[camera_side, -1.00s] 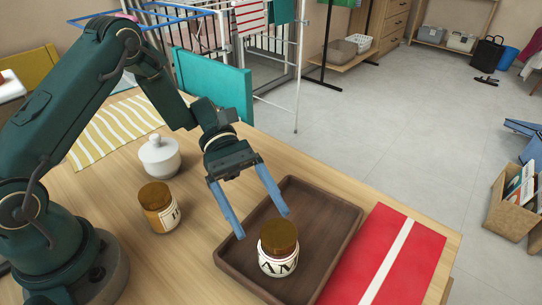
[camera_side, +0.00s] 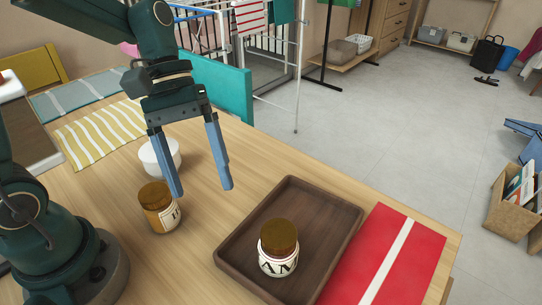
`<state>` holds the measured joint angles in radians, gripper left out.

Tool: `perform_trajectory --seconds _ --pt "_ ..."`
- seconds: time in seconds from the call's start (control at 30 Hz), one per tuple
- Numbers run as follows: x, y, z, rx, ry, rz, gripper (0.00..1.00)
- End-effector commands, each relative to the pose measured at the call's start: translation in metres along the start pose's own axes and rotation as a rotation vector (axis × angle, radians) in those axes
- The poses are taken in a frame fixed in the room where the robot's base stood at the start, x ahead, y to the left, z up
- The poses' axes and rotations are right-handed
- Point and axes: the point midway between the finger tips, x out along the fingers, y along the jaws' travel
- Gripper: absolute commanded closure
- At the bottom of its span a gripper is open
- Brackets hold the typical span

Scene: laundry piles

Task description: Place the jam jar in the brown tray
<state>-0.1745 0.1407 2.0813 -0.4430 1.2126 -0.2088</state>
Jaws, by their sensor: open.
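A jar (camera_side: 279,249) with a brown lid and a white label with dark letters stands upright in the brown tray (camera_side: 235,252). A second jar (camera_side: 160,207), with a brown lid, amber contents and a pale label, stands upright on the table left of the tray. I cannot read either label well enough to tell which is the jam. My gripper (camera_side: 204,192) is open and empty, pointing down above the table between the second jar and the tray. Its blue fingers are apart and touch neither jar in this view.
A white pot (camera_side: 160,157) stands behind the second jar, partly hidden by my gripper. A yellow striped cloth (camera_side: 100,132) and a grey-blue striped cloth (camera_side: 80,95) lie at the back left. A red cloth (camera_side: 390,262) with a white stripe lies right of the tray.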

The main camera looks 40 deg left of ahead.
Motion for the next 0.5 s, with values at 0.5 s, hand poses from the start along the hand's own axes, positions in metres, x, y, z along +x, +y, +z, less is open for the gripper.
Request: perform_trajectory --seconds 0.5 --pt "-0.039 -0.048 0.025 0.6 0.667 -0.205 0.13"
